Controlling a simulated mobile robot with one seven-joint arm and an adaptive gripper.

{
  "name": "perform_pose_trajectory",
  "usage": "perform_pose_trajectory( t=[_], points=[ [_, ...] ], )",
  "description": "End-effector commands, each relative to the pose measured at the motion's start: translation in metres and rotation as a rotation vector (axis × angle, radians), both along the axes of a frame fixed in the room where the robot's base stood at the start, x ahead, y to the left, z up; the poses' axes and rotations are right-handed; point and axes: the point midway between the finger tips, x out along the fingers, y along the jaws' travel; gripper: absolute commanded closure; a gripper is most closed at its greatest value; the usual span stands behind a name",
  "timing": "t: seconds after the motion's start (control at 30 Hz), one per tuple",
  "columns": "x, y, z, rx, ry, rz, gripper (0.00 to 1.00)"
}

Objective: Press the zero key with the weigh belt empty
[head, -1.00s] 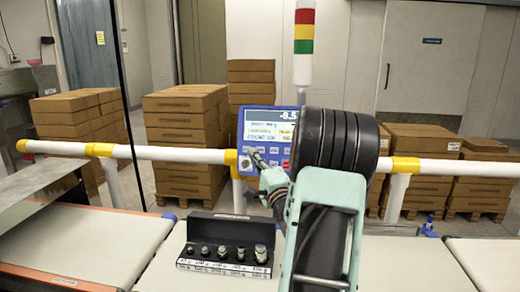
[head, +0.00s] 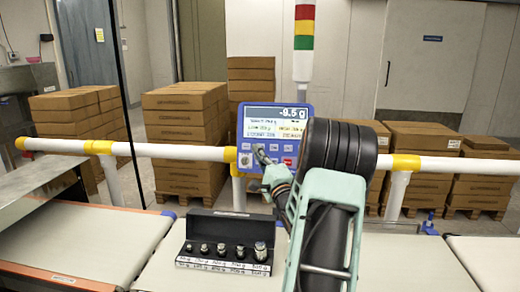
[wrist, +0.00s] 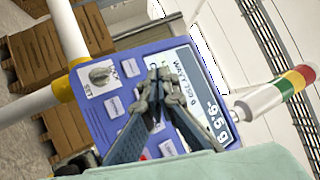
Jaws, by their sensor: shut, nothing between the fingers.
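The blue weigher terminal (head: 306,110) stands behind the belt on the white rail. Its screen (head: 262,113) shows about -9.5 g, and the wrist view's screen (wrist: 213,122) agrees. A row of pale keys (head: 274,147) lies below the screen, with labels too small to read. My gripper (head: 258,149) is shut and empty, its tips in front of the left part of the key row. In the wrist view my gripper (wrist: 160,78) covers part of the panel; contact cannot be told. The middle belt (head: 395,262) appears to carry a black case of weights (head: 216,225).
A red key (head: 287,161) and, in the wrist view, a grey knob (wrist: 100,74) are near the keys. The white rail (head: 180,151) runs across. A signal tower (head: 304,45) rises behind the terminal. Stacked cartons (head: 185,120) stand beyond the rail.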

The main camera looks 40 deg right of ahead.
Motion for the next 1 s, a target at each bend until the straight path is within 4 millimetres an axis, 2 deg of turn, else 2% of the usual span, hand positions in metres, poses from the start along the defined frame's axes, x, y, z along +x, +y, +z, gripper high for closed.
perform_pose_trajectory(
  t=[0.2,0.4,1.0],
  points=[
    [0.017,-0.021,-0.01,0.0,-0.001,0.0,1.0],
    [0.025,-0.032,-0.012,0.0,-0.001,0.0,1.0],
    [0.027,-0.034,-0.012,0.001,0.0,-0.001,1.0]
  ],
)
